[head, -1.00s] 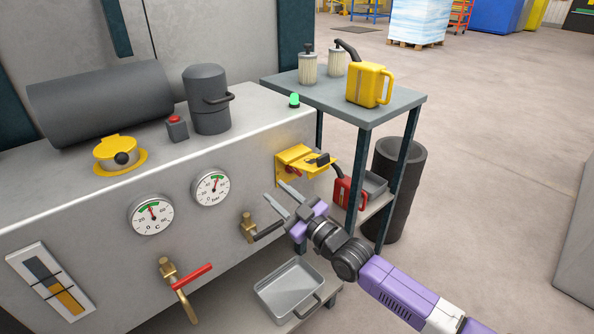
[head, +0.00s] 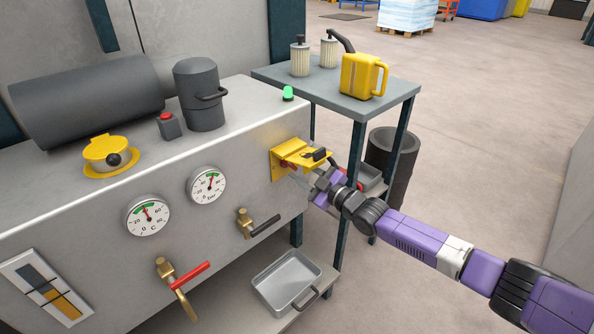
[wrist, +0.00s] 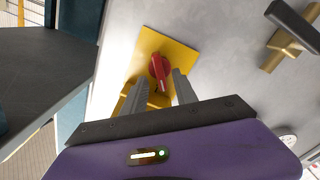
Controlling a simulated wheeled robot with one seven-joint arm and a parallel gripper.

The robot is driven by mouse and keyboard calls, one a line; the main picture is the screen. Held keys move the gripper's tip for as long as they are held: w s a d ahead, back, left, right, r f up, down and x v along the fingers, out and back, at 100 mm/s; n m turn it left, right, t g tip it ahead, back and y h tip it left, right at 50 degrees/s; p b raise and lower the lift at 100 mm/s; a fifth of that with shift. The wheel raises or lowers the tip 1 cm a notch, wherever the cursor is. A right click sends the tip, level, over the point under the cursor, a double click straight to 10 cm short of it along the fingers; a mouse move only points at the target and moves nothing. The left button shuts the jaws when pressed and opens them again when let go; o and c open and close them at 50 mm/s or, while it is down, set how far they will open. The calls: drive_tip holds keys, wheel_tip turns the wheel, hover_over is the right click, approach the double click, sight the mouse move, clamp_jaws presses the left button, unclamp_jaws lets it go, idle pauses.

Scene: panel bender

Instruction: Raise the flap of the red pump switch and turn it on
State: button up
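The pump switch is a yellow plate (wrist: 178,45) with a red knob (wrist: 158,68), on the grey cabinet front. In the head view its yellow flap (head: 297,156), with a black tab, stands out from the plate, roughly level. The red knob shows under it (head: 286,165). My gripper (wrist: 160,77) is open, with one finger on each side of the red knob in the wrist view. I cannot tell whether the fingers touch it. In the head view my gripper (head: 312,180) is just below the flap, its fingertips hard to make out.
A black-handled valve (head: 262,225) and a red-handled valve (head: 185,280) stick out left of the switch. A grey side table (head: 395,98) stands close on the right, carrying a yellow can (head: 361,77). A metal tray (head: 285,283) sits below.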

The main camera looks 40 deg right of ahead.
drive_tip(key=shift+w, duration=1.05)
drive_tip(key=shift+c, duration=0.4)
drive_tip(key=shift+a, duration=0.1)
clamp_jaws()
drive_tip(key=shift+f+m+b, duration=0.1)
drive_tip(key=shift+m+b, duration=0.4)
drive_tip(key=shift+m, duration=0.2)
drive_tip(key=shift+m+b, duration=0.4)
drive_tip(key=shift+m, duration=1.2)
drive_tip(key=shift+o, duration=0.4)
unclamp_jaws()
